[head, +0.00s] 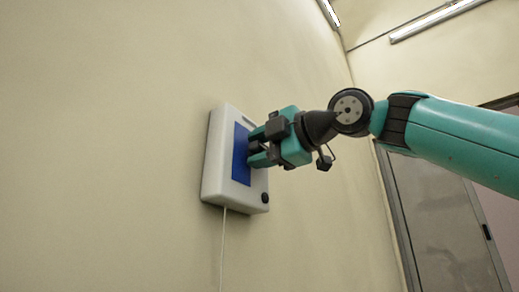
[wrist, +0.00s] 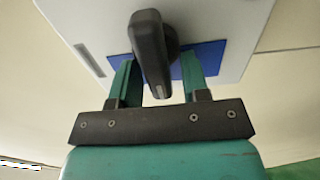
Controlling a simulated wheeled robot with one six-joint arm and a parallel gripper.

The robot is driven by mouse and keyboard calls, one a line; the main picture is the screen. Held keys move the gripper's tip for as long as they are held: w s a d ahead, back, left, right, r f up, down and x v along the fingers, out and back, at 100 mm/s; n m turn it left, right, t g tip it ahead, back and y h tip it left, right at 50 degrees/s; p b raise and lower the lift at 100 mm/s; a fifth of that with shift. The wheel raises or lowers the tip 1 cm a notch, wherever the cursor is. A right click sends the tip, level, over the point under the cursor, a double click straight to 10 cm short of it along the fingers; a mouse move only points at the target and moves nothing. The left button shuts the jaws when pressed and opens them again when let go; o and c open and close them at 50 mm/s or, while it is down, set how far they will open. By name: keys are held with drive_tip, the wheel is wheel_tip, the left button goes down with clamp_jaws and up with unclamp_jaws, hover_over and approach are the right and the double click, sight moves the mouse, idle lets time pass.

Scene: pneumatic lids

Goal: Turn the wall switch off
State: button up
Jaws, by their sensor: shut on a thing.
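The wall switch is a white box (head: 216,160) with a blue panel (head: 240,160), mounted on the wall in the head view. The box also fills the top of the wrist view (wrist: 88,18). A dark grey handle (wrist: 150,45) stands out from the blue panel in the wrist view, its long grip running up and down the picture. My gripper (head: 254,148) is at the panel, shut on the handle, with one teal finger on each side of it. In the head view my gripper hides the handle.
A small black round knob (head: 265,198) sits at the box's lower right corner. A thin pale cable (head: 222,250) hangs down from the box. The wall around the box is bare. A grey door (head: 445,220) stands at the right.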

idle(0.3)
drive_tip(key=o, duration=0.5)
drive_tip(key=shift+b+v, duration=0.85)
drive_tip(key=shift+v, duration=7.9)
drive_tip(key=shift+f, duration=0.1)
